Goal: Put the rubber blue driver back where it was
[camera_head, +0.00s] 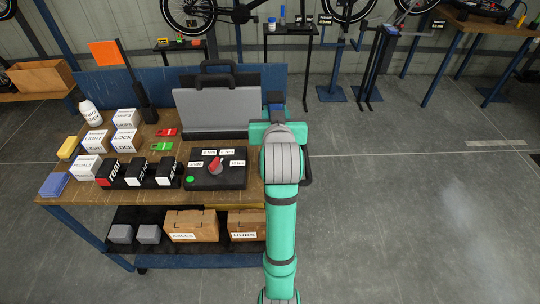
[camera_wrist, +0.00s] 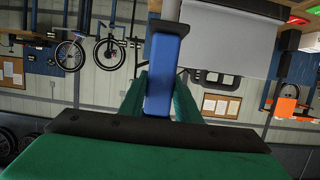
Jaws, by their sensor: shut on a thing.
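The blue driver shows as a blue handle (camera_wrist: 161,75) with a dark collar and a grey shaft at its top in the wrist view. My gripper (camera_wrist: 160,98) is shut on it, with a green finger on each side of the handle. In the head view my gripper (camera_head: 276,124) is at the bench's right edge, right beside the grey case, and only a little of the blue driver (camera_head: 277,107) shows past it. My arm hides the bench's right edge and part of what is there.
A grey case (camera_head: 218,112) with a dark handle stands on the wooden bench (camera_head: 140,190). A black box with a red knob (camera_head: 215,166) lies in front. White and black boxes, an orange flag (camera_head: 106,53) and a bottle (camera_head: 90,112) crowd the left. The floor right of the bench is clear.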

